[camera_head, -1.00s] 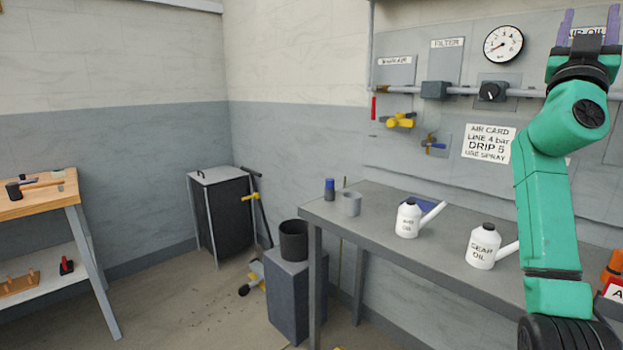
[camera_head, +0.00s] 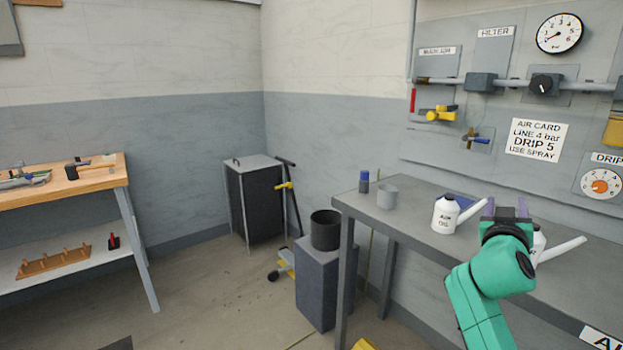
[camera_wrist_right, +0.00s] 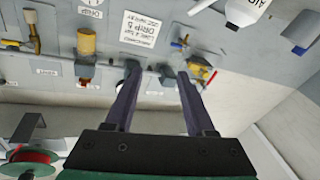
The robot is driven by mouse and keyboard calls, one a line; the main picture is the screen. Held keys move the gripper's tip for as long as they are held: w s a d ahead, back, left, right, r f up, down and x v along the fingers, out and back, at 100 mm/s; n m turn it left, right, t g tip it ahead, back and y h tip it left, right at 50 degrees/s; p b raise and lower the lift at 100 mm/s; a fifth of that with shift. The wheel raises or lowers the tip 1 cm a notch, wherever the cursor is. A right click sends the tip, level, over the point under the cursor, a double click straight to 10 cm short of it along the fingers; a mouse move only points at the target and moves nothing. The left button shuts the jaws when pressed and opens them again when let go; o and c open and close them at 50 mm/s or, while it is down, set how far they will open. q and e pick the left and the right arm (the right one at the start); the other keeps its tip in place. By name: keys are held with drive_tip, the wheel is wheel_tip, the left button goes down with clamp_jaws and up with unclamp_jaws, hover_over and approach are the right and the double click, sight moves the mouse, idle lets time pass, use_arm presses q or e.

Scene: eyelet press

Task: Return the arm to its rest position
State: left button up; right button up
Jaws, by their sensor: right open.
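My right arm (camera_head: 487,282) is green and reaches up from the bottom of the head view. Its right gripper (camera_head: 506,207) is raised in front of the grey bench and hides most of the second white can. In the right wrist view the two purple fingers (camera_wrist_right: 158,88) stand apart with nothing between them. The wall panel with its card and valves shows beyond the fingers, tilted in that view. My left gripper is not in view.
A white oil can (camera_head: 445,216), a grey cup (camera_head: 387,197) and a blue-capped bottle (camera_head: 364,182) stand on the grey bench (camera_head: 420,246). A dark bin (camera_head: 325,230) sits on a grey block. A wooden workbench (camera_head: 95,180) is at the left.

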drive_tip(key=s+a+f+n+g+y, duration=0.1)
drive_tip(key=s+a+f+g+y, duration=0.2)
drive_tip(key=f, duration=0.6)
drive_tip(key=s+a+f+n+g+y, duration=0.15)
drive_tip(key=s+a+f, duration=0.25)
drive_tip(key=f, duration=0.5)
drive_tip(key=s+a+f+n+g+y, duration=0.1)
drive_tip(key=s+a+f+g+y, duration=0.2)
drive_tip(key=f, duration=0.6)
drive_tip(key=s+a+f+n+g+y, duration=0.1)
drive_tip(key=s+a+f+g+y, duration=0.1)
drive_tip(key=s+a+f, duration=0.5)
drive_tip(key=s+a+f+n+g+y, duration=0.2)
drive_tip(key=s+a+f+y, duration=0.1)
drive_tip(key=s, duration=0.8)
wheel_tip(320, 180, down, 19)
drive_tip(key=s+g+p, duration=0.1)
drive_tip(key=s+p, duration=0.1)
drive_tip(key=p, duration=0.1)
drive_tip(key=s+d+f+g+p, duration=0.1)
drive_tip(key=s+d+f+p, duration=0.2)
drive_tip(key=s+f, duration=1)
drive_tip(key=s, duration=0.4)
drive_tip(key=shift+d+g+h, duration=0.15)
drive_tip(key=shift+g+h, duration=0.2)
